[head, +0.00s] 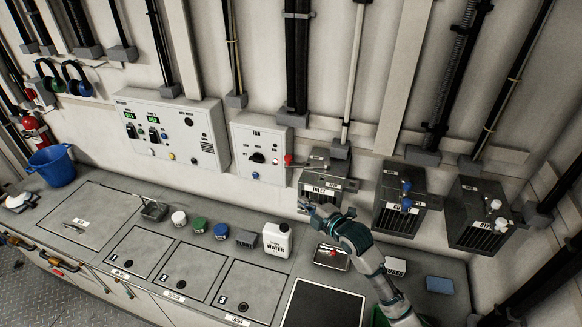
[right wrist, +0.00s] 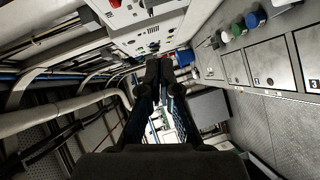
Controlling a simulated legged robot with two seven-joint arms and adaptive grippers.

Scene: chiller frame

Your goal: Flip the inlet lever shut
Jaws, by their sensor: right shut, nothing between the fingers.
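The grey inlet box (head: 321,187), labelled INLET, is mounted on the wall right of the fan panel. A red knob (head: 288,160) sticks out at its upper left, beside the fan panel; it looks like the lever's end, but the lever's full shape is too small to tell. My right gripper (head: 306,208) is in front of the lower part of the inlet box, below the red knob and apart from it. Its dark fingers show together in the right wrist view (right wrist: 160,75), shut and empty. My right forearm hides some of the counter. My left gripper is not in view.
An outlet box (head: 399,200) with blue knobs and another box (head: 480,215) with white knobs stand to the right. The fan panel (head: 262,150) is close on the left. A white water jug (head: 276,240) and a small metal tray (head: 331,257) are on the counter below.

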